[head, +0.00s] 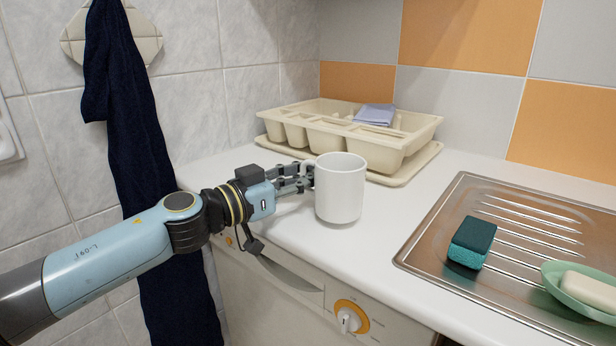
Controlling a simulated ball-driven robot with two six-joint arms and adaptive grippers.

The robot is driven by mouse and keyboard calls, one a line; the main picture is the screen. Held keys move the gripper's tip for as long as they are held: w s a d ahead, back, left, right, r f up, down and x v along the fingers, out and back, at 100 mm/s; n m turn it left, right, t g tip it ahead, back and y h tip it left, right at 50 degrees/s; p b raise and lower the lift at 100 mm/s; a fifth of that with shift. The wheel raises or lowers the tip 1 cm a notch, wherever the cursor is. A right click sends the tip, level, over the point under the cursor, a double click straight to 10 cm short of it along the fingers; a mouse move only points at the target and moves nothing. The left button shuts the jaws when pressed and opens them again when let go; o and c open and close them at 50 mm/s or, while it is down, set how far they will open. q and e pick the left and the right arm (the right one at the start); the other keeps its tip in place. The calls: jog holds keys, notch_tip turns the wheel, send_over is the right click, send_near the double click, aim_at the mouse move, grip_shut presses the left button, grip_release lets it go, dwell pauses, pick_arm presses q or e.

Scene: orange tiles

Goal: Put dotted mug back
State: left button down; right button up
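A white mug (341,188) is upright at the front of the white counter, left of the sink. No dots show on the side facing me. Its handle side is at the left, largely hidden by my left gripper (308,177). The gripper's fingers reach the mug's left side from the left, at about mid-height. I cannot tell whether they are closed on the handle or only around it. I also cannot tell for sure whether the mug's base touches the counter. My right gripper is not in view.
A cream dish rack (405,155) on a tray stands behind the mug, with a folded lilac cloth (375,115) on it. Right is a steel drainer (440,235) with a green sponge (472,243) and a soap dish (560,283). A dark towel (140,170) hangs left.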

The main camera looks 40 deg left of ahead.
pick_arm(q)
jog(key=shift+w+d+f, duration=0.2)
jog(key=shift+w+f, duration=0.35)
jog(key=shift+f, duration=0.1)
jog(key=shift+s+r, duration=0.1)
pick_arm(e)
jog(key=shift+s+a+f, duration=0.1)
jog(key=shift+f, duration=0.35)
pick_arm(q)
jog(key=shift+f+b, duration=0.25)
jog(key=shift+b, duration=0.05)
jog(key=c, duration=1.5)
grip_release()
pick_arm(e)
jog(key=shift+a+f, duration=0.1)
pick_arm(q)
jog(key=shift+r, duration=0.1)
